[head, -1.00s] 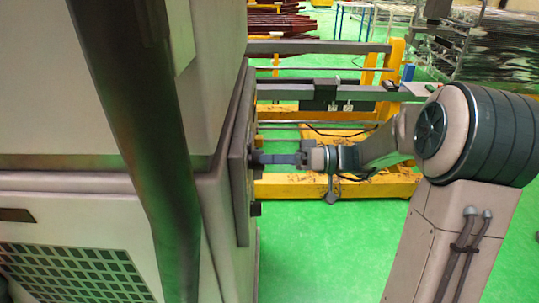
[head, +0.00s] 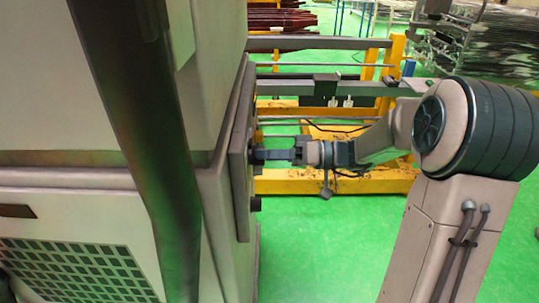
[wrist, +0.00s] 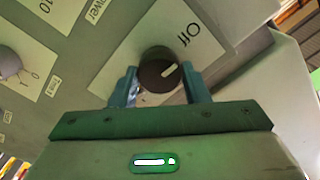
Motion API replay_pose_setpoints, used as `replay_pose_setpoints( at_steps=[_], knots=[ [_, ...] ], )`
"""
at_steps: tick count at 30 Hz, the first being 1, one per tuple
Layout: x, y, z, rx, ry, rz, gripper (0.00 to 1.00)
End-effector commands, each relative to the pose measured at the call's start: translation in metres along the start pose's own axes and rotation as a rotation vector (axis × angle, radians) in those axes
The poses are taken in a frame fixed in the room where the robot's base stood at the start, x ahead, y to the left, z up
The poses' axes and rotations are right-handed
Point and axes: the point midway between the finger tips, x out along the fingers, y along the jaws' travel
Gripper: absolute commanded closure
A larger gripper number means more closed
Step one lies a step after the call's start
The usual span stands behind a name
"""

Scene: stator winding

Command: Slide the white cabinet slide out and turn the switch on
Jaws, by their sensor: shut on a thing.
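The white cabinet (head: 75,190) fills the left of the head view, with a grey control panel (head: 240,150) on its right side. My gripper (head: 262,155) reaches this panel from the right. In the wrist view, my gripper (wrist: 160,85) is shut on a dark round switch knob (wrist: 157,70), one finger on each side. A white mark on the knob points up and right, roughly toward the word "Off" on its white label (wrist: 207,42). The label appears rotated. The far end of the label is partly hidden by the knob and fingers.
A second, pale knob (wrist: 8,62) with a 1/0 label sits on the panel at left. A dark diagonal bar (head: 150,150) crosses the cabinet in the head view. A yellow frame (head: 330,181) stands behind my arm. Green floor (head: 320,240) is clear below.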

Motion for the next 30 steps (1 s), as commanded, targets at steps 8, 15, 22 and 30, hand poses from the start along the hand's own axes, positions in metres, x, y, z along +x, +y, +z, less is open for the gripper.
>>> replay_pose_setpoints(
  at_steps=[8, 15, 22, 30],
  knots=[
    [0.0001, 0.0002, 0.0000, 0.186, 0.000, -0.002, 0.81],
    [-0.0001, 0.0000, -0.0008, 0.414, 0.000, -0.002, 0.81],
    [-0.0004, -0.0001, -0.0015, 0.634, 0.001, -0.001, 0.81],
    [-0.0004, -0.0005, -0.0020, 0.891, 0.001, -0.001, 0.81]
  ],
)
